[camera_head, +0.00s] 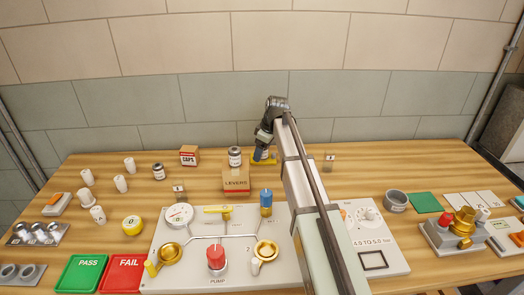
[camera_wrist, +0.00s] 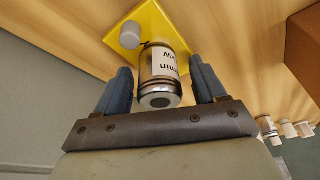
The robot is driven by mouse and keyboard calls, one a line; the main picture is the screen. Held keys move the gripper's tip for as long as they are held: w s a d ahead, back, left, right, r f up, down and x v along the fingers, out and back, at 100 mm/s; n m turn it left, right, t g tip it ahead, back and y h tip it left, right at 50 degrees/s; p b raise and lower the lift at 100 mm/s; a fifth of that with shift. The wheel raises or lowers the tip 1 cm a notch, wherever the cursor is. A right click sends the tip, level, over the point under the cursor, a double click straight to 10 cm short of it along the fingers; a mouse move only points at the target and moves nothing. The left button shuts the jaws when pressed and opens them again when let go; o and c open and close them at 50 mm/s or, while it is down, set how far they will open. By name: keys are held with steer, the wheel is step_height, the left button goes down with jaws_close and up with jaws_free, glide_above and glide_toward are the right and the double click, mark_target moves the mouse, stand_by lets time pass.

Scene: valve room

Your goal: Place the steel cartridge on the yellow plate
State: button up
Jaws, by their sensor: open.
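The steel cartridge (camera_wrist: 161,92) is a silver cylinder with a white printed label, between my two fingers in the wrist view. Its far end meets the yellow plate (camera_wrist: 154,21), and it appears to rest there. My gripper (camera_wrist: 160,64) is open around it, with a gap visible at each finger. In the head view my gripper (camera_head: 263,140) is over the yellow plate (camera_head: 272,158), just right of the LEVERS box, and it largely hides the cartridge there. A pale grey cylinder (camera_wrist: 130,35) is also on the plate, beside the cartridge.
A similar labelled canister (camera_head: 235,156) stands on the LEVERS box (camera_head: 236,182), close to my gripper's left. Another canister (camera_head: 158,171) stands on the table farther left. The pump panel (camera_head: 190,252) lies in front. The wood behind my gripper is clear up to the wall.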

steer(key=shift+r, duration=0.1)
steer(key=v, duration=1.2)
